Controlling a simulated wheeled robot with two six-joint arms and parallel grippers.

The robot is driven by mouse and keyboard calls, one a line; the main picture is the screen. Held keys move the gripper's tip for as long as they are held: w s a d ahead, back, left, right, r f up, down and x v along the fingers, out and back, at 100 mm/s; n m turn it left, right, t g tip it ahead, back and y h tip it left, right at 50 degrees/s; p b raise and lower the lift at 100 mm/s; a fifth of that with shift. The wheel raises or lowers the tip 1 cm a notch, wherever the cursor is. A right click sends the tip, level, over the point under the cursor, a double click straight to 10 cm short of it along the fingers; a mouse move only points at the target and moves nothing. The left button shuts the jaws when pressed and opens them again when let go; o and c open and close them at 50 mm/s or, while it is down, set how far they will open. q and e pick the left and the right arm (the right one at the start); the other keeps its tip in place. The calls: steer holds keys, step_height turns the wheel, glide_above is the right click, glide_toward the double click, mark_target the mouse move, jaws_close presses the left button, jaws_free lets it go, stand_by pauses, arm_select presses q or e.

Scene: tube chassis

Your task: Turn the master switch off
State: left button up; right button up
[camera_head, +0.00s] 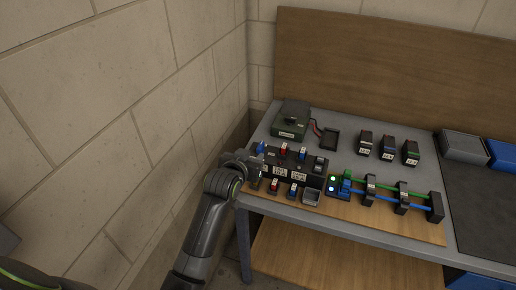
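A dark switch box (287,174) stands at the table's left front, with white labels on its face and small red and blue parts along its top. I cannot tell which part is the master switch. My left gripper (256,160) is at the box's left end, close beside a small blue part (262,148). Its fingers are too small and dark to tell whether they are open or shut, or whether they touch anything. My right gripper is not in view.
A green-and-black unit (291,122) sits behind the box. A rack with green and blue tubes (385,191) lies to the right, with a lit module at its left end. Three small modules (388,148) stand behind it. Grey (465,146) and blue bins are far right. A wall is close on the left.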

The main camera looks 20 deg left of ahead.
mark_target(258, 150)
arm_select(q)
steer(key=shift+x, duration=3.4)
steer(key=shift+c, duration=0.5)
jaws_close()
